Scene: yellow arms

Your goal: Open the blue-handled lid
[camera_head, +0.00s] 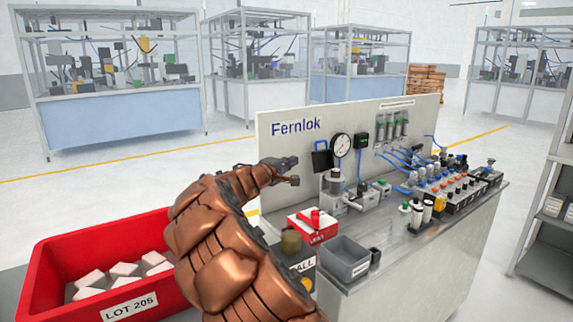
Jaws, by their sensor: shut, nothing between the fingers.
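A small dark lid (321,160) with a blue handle (320,145) shows on the upright grey Fernlok panel (285,118), left of a round gauge. The lid looks closed against the panel, but it is too small to tell for sure. My gripper (296,171), at the end of my copper-coloured arm, is shut and empty. In the picture it is just left of the lid and slightly below the handle, with a small gap between them. I cannot tell its depth from the panel.
A round gauge (341,145) sits right of the lid. A red-and-white box (312,225), a grey bin (345,260) and fittings stand on the bench (420,250). A red crate (110,257) with white blocks is at lower left. My arm hides part of the bench.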

